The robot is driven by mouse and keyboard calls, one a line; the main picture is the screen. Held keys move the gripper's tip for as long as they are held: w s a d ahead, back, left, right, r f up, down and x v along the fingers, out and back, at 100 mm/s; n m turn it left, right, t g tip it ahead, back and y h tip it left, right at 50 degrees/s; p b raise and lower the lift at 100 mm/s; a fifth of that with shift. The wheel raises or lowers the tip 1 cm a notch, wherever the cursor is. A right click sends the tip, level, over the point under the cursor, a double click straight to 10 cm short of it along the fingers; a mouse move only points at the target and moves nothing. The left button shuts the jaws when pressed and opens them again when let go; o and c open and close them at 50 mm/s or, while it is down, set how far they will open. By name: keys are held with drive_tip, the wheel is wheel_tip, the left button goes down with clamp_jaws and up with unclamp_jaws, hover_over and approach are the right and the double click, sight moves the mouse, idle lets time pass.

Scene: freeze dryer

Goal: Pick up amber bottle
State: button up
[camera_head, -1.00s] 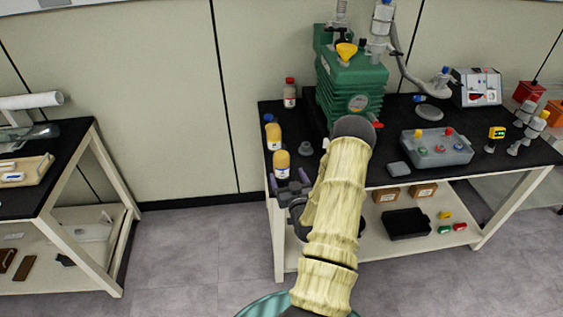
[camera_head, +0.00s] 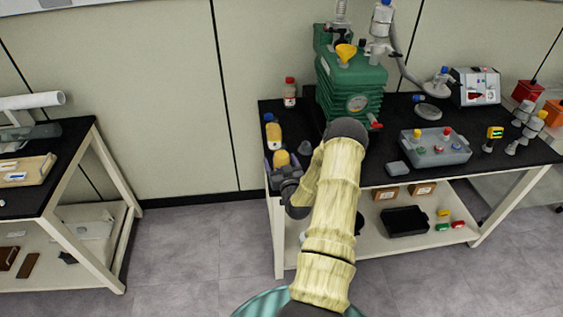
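Two amber-yellow bottles stand near the left edge of the black-topped bench. The rear amber bottle (camera_head: 274,133) has a blue cap and a pale label and stands clear of my gripper. The front amber bottle (camera_head: 281,158) shows only its upper part; my gripper hides its lower body. My gripper (camera_head: 280,168) is at this front bottle, low over the bench's left front corner, with dark finger parts beside it. I cannot tell whether the fingers are closed on it or still apart.
A red-capped bottle (camera_head: 289,92) stands behind on the bench (camera_head: 390,177). A green machine (camera_head: 351,85) with a yellow funnel stands right of the bottles. Floor is clear between this bench and the left table (camera_head: 70,155).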

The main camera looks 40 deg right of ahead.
drive_tip(key=shift+w+d, duration=0.15)
drive_tip(key=shift+w, duration=0.15)
drive_tip(key=c, duration=1.3)
drive_tip(key=shift+o, duration=0.2)
drive_tip(key=shift+s+r, duration=0.35)
drive_tip(key=s+a+r+b, duration=0.1)
drive_tip(key=s+a+r, duration=0.1)
drive_tip(key=s, duration=0.4)
drive_tip(key=s+a+r+b, duration=0.1)
drive_tip(key=s+a+r, duration=0.2)
drive_tip(key=s+r, duration=0.2)
drive_tip(key=shift+s+a+r, duration=0.15)
drive_tip(key=shift+s+a, duration=0.2)
drive_tip(key=shift+s, duration=0.25)
